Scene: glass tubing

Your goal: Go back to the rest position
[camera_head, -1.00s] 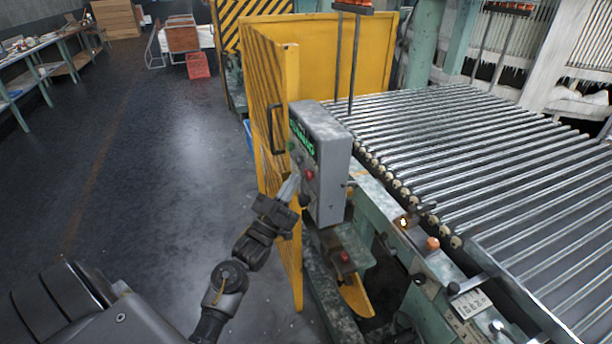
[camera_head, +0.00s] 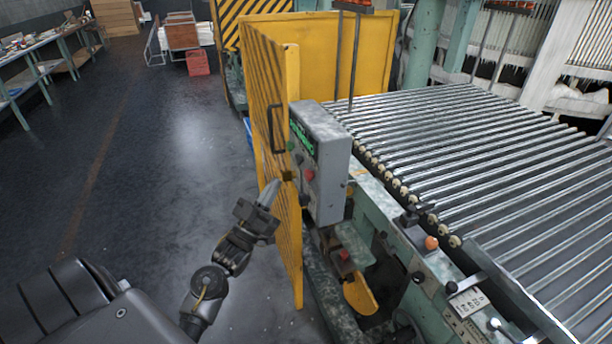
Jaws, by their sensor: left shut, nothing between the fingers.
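My left gripper (camera_head: 270,192) is shut and empty. Its fingertips are to the left of the grey control box (camera_head: 327,165), in front of the yellow striped panel (camera_head: 291,215). The control box has a green lit display (camera_head: 301,142) and a red button (camera_head: 309,174) on its left face. A gap shows between the fingertips and the box. My right gripper is not in view.
A roller conveyor (camera_head: 470,160) fills the right side, with an orange knob (camera_head: 431,243) on its green frame. The floor (camera_head: 170,190) to the left is clear. A workbench (camera_head: 40,65) and a red crate (camera_head: 198,62) stand farther back.

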